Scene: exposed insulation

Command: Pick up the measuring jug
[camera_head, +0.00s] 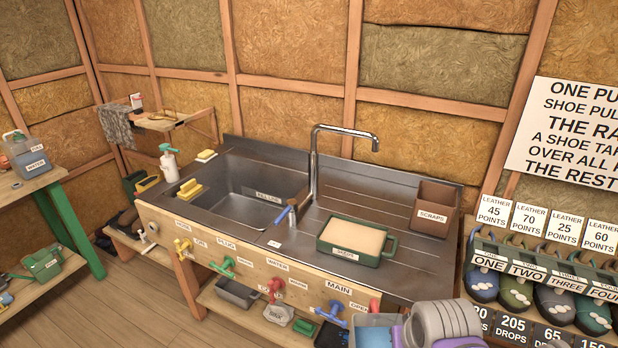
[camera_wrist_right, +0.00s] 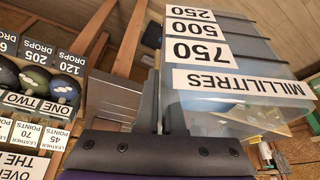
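The measuring jug (camera_wrist_right: 228,60) is a translucent grey box-shaped vessel. In the right wrist view it fills the upper right, its labels MILLILITRES, 750, 500 and 250 upside down. My right gripper (camera_wrist_right: 162,100) is at the jug's side with its two dark fingers close together, apparently shut on it; the exact contact is hidden. In the head view my purple and grey right gripper (camera_head: 437,328) is at the bottom edge, and the jug (camera_head: 373,334) shows beside it, in front of the sink unit, partly cut off. My left gripper is not in view.
A sink unit (camera_head: 300,250) with a tap (camera_head: 313,165), a green tray (camera_head: 355,243) and a scraps box (camera_head: 434,205) stands ahead. Coloured valve handles (camera_head: 223,267) stick out of its front. A shoe rack (camera_head: 545,275) is at right, a workbench (camera_head: 40,175) at left. Floor is free at lower left.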

